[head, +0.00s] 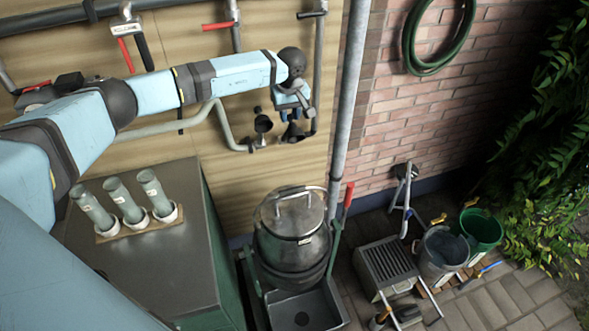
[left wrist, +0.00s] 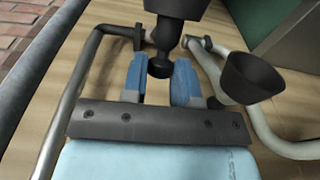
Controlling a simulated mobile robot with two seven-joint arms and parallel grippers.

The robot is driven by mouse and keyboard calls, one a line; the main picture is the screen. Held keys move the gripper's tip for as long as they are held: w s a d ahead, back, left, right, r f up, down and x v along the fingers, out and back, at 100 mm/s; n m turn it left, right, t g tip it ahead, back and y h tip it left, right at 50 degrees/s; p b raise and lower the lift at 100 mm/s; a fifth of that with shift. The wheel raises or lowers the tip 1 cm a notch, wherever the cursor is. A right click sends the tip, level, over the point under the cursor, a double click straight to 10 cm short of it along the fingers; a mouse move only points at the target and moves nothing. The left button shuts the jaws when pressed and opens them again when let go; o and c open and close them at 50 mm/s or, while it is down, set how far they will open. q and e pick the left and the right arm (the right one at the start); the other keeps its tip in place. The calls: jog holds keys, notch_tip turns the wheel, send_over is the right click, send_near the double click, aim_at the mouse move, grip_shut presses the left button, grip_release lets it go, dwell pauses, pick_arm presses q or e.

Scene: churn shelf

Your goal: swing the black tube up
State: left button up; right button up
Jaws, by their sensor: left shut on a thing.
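My left gripper (head: 291,113) is at the wall pipes in the head view, its arm reaching across from the left. In the left wrist view its blue fingers (left wrist: 160,82) are closed around the narrow stem of a black tube (left wrist: 174,8), which widens into a cup shape beyond them. In the head view the black tube (head: 293,132) shows just below the fingers, partly hidden by them. A second black cup-shaped piece (left wrist: 253,78) is beside it on a grey pipe; it also shows in the head view (head: 263,124). My right gripper is not in view.
A lidded metal churn (head: 292,245) stands below the gripper. A green cabinet (head: 150,255) with several grey-green tubes on top is at the left. A vertical grey pipe (head: 347,110) stands just right of the gripper. Buckets (head: 443,255) are on the paving at the right.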

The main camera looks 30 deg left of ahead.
pick_arm(q)
jog(key=shift+w+a+r, duration=0.35)
jog(key=shift+w+r, duration=0.1)
jog(key=shift+w+a+r+b, duration=0.1)
jog(key=shift+w+a+b, duration=0.65)
jog(key=shift+a, duration=0.15)
jog(key=o, duration=0.6)
jog(key=shift+o, duration=0.9)
jog(key=shift+f, duration=0.2)
jog(key=shift+r, duration=0.1)
